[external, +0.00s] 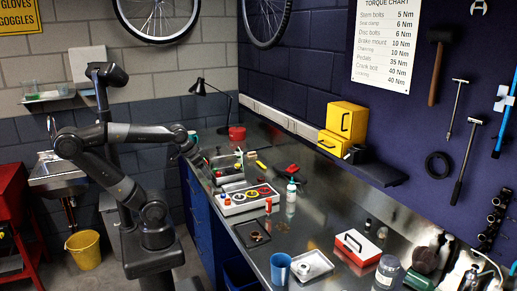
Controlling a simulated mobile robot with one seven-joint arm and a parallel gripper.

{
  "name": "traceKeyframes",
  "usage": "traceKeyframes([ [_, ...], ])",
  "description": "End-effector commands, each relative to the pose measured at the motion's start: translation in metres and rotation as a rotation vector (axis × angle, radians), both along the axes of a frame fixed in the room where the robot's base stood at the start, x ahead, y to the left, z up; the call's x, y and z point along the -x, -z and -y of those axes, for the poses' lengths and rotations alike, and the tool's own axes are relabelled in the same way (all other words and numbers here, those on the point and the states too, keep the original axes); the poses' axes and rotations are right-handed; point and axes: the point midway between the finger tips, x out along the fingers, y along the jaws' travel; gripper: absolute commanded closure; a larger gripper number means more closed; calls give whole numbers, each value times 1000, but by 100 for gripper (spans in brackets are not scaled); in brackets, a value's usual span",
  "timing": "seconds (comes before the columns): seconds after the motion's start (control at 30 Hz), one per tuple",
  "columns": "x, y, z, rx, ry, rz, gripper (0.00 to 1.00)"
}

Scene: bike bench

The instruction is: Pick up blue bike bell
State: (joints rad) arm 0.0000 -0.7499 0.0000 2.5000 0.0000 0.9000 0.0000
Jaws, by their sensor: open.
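I cannot make out a blue bike bell for certain; the objects on the workbench (263,218) are small in this view. The clearest blue object there is a cup-like cylinder (280,269) at the near end of the bench. My gripper (191,151) is at the end of the outstretched arm, by the bench's far left edge. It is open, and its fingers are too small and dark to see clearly. It is near a grey open box (222,166) and well away from the blue cylinder.
Bare metal lies mid-bench.

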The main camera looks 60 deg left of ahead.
Motion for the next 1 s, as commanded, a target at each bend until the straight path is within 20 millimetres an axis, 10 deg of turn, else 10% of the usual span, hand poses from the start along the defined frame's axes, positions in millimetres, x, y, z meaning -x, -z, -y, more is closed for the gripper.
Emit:
traceKeyframes([
  [0.57, -28, -14, -20, 0, -60, -12, 26],
  [1.0, -140, -41, -169, 7, -314, -49, 26],
])
